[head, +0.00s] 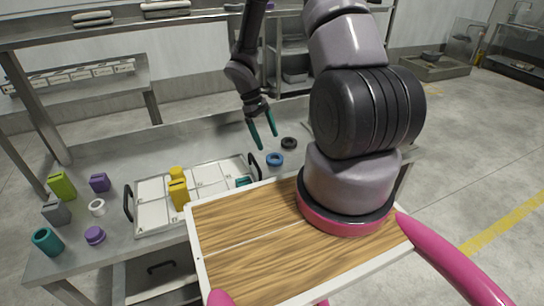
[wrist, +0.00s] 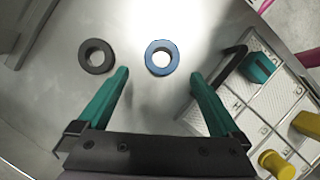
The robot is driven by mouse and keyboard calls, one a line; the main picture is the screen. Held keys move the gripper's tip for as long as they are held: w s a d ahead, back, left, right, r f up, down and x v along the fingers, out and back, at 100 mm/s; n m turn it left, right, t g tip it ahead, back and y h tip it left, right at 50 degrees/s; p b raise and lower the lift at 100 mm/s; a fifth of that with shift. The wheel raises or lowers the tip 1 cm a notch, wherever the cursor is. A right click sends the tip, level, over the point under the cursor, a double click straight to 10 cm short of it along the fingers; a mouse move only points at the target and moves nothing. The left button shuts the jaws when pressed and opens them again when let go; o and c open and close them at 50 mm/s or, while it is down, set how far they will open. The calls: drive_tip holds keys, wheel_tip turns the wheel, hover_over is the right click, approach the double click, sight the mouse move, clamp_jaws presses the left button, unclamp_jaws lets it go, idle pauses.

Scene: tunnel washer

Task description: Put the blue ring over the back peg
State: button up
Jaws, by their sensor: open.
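The blue ring (head: 275,159) lies flat on the metal table, right of the tray. In the wrist view the blue ring (wrist: 161,57) lies just beyond the gap between my fingertips, its hole facing up. My gripper (head: 265,139) has teal fingers, points down, and is open and empty above the table near the ring. Its two fingers also show spread apart in the wrist view (wrist: 160,75). I cannot make out a peg for certain in either view.
A black ring (head: 289,142) lies beside the blue one. A white tray (head: 152,190) with dark handles holds yellow pieces (head: 179,194) and a teal piece (wrist: 257,67). Green (head: 62,186), purple, grey, white and teal pieces stand at the table's left.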

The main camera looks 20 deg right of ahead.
drive_tip(key=x, duration=0.6)
drive_tip(key=shift+s+f, duration=0.15)
drive_tip(key=shift+f, duration=0.1)
drive_tip(key=c, duration=1.4)
drive_tip(key=shift+r, duration=0.1)
